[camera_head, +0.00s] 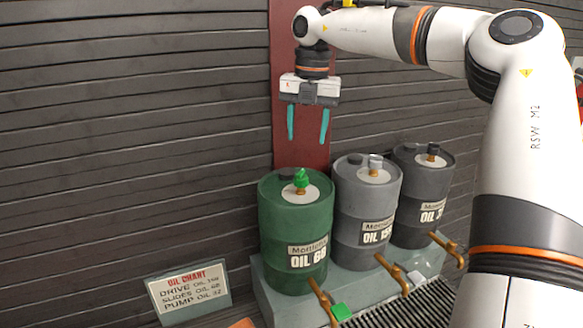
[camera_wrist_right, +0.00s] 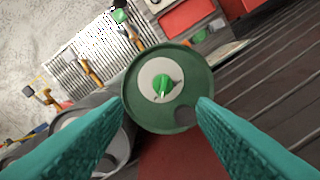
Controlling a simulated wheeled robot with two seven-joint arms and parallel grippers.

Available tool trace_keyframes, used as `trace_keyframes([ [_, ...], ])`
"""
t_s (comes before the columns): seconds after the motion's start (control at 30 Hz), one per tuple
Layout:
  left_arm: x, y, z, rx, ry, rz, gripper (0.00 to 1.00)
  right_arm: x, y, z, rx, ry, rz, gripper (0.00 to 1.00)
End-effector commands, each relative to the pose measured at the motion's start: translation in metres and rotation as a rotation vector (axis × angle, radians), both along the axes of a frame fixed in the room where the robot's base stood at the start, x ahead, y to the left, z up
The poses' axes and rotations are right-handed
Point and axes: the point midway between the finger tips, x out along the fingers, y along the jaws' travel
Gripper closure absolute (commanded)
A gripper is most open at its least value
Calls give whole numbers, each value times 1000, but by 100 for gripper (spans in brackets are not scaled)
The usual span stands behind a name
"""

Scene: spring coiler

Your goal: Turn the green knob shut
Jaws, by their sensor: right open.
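The green knob (camera_head: 302,180) stands on a pale disc on top of the green oil drum (camera_head: 282,230), in the head view. It also shows in the right wrist view (camera_wrist_right: 163,86), near the middle between the fingers. My right gripper (camera_head: 308,140) points down above the green drum, with its two teal fingers apart and nothing between them. The fingertips are above the knob and apart from it. In the wrist view the fingers frame the drum lid from below left and below right. My left gripper is not in view.
A grey drum (camera_head: 352,225) and a darker drum (camera_head: 411,205) stand to the right of the green one. Taps (camera_head: 322,302) with a grate (camera_head: 415,308) are in front. An oil chart sign (camera_head: 188,293) stands at lower left. A slatted wall (camera_head: 130,130) is behind.

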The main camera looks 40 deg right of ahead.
Motion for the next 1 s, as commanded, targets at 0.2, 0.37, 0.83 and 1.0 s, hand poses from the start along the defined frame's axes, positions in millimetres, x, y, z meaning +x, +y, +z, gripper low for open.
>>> trace_keyframes([
  [0.2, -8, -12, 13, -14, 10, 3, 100, 1, 2, -43, 5, 3, 3, 48],
  [0.37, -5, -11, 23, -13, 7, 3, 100, 3, 3, -72, 4, 2, 3, 48],
  [0.83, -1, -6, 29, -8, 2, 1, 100, 5, 4, -101, 2, -3, 2, 48],
  [1.0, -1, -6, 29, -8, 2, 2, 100, 5, 4, -101, 2, -3, 1, 60],
])
